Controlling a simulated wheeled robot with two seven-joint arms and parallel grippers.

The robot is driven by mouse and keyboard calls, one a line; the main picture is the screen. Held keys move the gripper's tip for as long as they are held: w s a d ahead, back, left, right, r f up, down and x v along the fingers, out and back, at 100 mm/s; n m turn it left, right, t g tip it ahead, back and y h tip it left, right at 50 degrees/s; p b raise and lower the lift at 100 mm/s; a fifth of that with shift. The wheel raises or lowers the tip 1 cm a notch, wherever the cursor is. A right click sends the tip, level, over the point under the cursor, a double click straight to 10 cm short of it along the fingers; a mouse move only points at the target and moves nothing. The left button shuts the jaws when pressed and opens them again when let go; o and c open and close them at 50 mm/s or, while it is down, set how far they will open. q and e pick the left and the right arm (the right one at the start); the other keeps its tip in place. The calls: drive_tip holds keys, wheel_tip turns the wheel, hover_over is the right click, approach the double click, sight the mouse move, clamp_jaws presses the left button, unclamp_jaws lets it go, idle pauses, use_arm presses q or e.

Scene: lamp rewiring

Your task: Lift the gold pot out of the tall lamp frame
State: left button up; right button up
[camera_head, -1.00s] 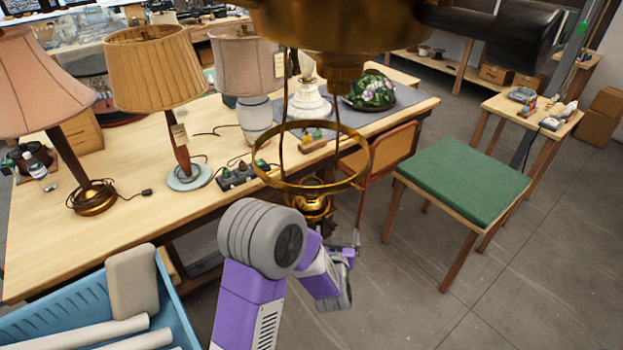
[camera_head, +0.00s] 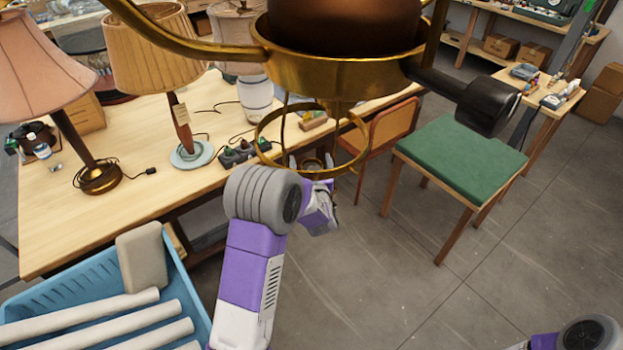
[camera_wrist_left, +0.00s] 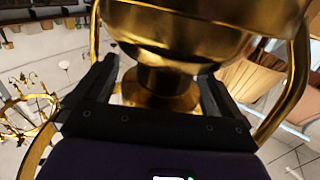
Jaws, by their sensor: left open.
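A tall gold lamp frame (camera_head: 340,72) fills the top centre of the head view, with a wide upper ring and a smaller lower ring. A rounded gold-brown body, seemingly the gold pot (camera_head: 345,22), sits in the upper ring; its top is cut off. In the left wrist view the pot (camera_wrist_left: 185,35) is large and close, with a narrower neck below its bowl. My left gripper (camera_wrist_left: 158,78) is open, its dark fingers on either side of that neck. I cannot tell whether they touch it. My right gripper is not in view.
A wooden table (camera_head: 60,235) with several lamps stands behind on the left. A blue crate (camera_head: 65,290) with white rolls is at the lower left. A green-seated stool (camera_head: 460,155) stands to the right. The floor at lower right is clear except for my right arm.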

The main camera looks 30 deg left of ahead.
use_arm(q)
drive_tip(key=shift+w, duration=0.1)
drive_tip(key=c, duration=1.7)
drive_tip(key=shift+o, duration=0.2)
drive_tip(key=shift+r, duration=0.1)
